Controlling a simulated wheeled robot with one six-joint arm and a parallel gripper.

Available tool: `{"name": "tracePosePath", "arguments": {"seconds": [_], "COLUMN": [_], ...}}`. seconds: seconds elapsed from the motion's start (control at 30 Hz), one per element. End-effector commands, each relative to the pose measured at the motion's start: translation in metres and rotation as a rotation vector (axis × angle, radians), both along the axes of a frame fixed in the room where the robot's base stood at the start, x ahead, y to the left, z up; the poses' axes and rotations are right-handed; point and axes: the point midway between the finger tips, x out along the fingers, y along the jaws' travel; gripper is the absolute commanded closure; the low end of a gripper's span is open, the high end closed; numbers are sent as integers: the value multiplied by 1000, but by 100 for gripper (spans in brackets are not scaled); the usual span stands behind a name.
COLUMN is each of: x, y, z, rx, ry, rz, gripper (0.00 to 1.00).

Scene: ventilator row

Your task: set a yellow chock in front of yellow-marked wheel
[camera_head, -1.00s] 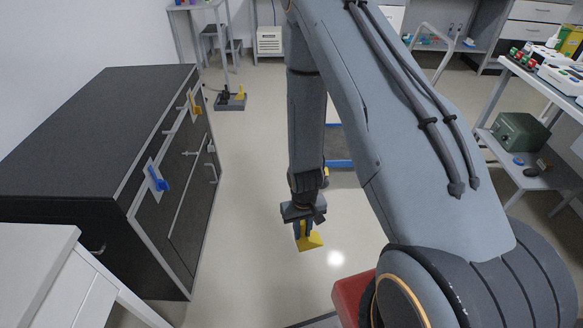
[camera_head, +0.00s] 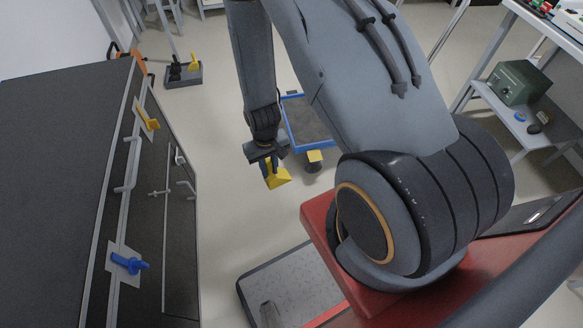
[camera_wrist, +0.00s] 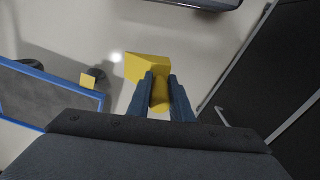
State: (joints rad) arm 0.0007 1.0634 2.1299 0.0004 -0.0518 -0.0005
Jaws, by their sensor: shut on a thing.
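My gripper (camera_head: 268,168) is shut on a yellow chock (camera_head: 279,178), a wedge-shaped block, held in the air above the pale floor. In the wrist view the chock (camera_wrist: 147,67) sits between the two blue-grey fingers of my gripper (camera_wrist: 160,80). The yellow-marked wheel (camera_head: 314,167) is dark, under a yellow square marker (camera_head: 314,156) at the near corner of a blue-edged platform (camera_head: 309,123). The chock is left of this wheel and apart from it. In the wrist view the marker (camera_wrist: 88,79) and dark wheel (camera_wrist: 98,73) are left of the chock.
A dark cabinet (camera_head: 60,200) with a blue latch (camera_head: 128,263) and a yellow latch (camera_head: 147,119) stands at left. A dark floor tray (camera_head: 184,80) holds black and yellow pieces. A shelf with a green box (camera_head: 518,83) is at right. Floor between cabinet and platform is clear.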

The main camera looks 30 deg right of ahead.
Motion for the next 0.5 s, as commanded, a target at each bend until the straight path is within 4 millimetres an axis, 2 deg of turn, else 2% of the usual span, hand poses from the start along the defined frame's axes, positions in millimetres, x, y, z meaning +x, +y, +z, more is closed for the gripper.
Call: {"name": "tracePosePath", "arguments": {"seconds": [0.17,0.5], "x": [10,67], "y": [-4,-36], "z": [-9,-54], "rx": [0,0], "ry": [-2,-3], "rz": [-7,-59], "gripper": [100,100]}}
